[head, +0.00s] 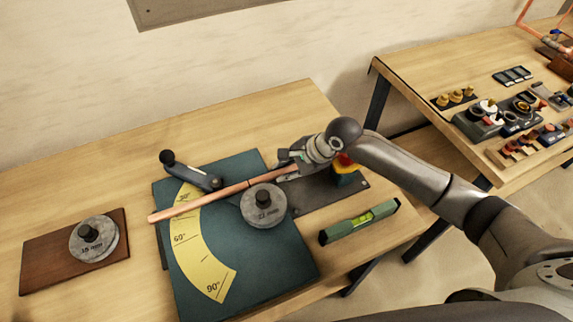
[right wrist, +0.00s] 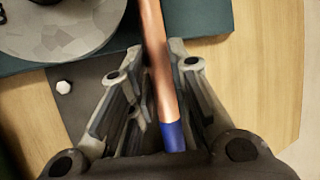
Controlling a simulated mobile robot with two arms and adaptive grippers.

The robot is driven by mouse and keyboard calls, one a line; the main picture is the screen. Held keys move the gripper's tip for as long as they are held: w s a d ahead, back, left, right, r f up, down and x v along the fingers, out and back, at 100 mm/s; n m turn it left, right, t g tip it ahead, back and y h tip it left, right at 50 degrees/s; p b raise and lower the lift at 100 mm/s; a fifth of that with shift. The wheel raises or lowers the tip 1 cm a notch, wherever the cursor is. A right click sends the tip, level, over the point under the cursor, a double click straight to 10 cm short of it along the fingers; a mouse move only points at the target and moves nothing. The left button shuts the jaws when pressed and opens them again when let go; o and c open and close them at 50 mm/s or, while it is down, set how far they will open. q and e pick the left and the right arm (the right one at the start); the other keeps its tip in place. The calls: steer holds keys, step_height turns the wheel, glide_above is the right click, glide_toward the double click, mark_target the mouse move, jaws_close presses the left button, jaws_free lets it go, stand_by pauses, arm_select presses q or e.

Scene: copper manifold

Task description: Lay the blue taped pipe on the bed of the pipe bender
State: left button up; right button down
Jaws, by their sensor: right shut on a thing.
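The copper pipe (head: 205,202) lies across the pipe bender (head: 265,268) in the head view, passing just behind the round 22 mm former (head: 262,206). Its left end reaches past the left edge of the bender plate. In the right wrist view, blue tape (right wrist: 173,136) wraps the pipe's near end. My right gripper (head: 286,172) is shut on the pipe near that taped end, at the right of the bender. Whether the pipe touches the bed or hovers just above it, I cannot tell. My left gripper is not in view.
A bender handle (head: 190,172) with a black knob stands behind the pipe. A green level (head: 359,221) lies at the front right. A 15 mm former (head: 94,239) sits on a brown board at the left. A second table (head: 480,60) with fittings stands at the right.

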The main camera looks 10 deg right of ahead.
steer(key=shift+w+d+p, duration=0.15)
steer(key=shift+d+p, duration=0.4)
steer(key=shift+d, duration=0.2)
stand_by(0.4)
steer(key=c, duration=1.3)
jaws_free()
steer(key=shift+o, duration=0.3)
steer(key=o, duration=0.3)
